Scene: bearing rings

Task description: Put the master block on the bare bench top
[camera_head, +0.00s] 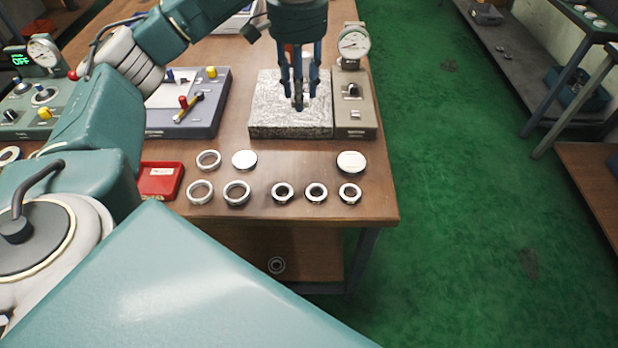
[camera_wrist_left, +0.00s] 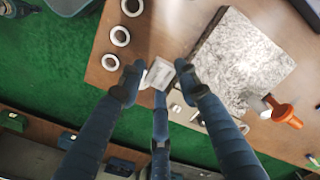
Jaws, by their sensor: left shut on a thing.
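My left gripper (camera_head: 298,100) hangs over the speckled granite plate (camera_head: 262,118) in the head view, fingers pointing down. In the left wrist view the gripper (camera_wrist_left: 160,82) is shut on a small light grey metal block (camera_wrist_left: 161,73), taken to be the master block. Its fingers hide the block in the head view. The block's height above what lies below is hard to tell. The brown bench top (camera_head: 300,160) shows bare wood between the plate and the rings. My right gripper is not in view.
Several metal rings (camera_head: 283,193) and pale discs (camera_head: 351,162) lie near the bench's front edge. A dial gauge stand (camera_head: 355,120) is right of the plate. A red tray (camera_head: 160,182) and a grey fixture (camera_head: 208,120) are left. An orange-red part (camera_wrist_left: 285,110) stands by the plate.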

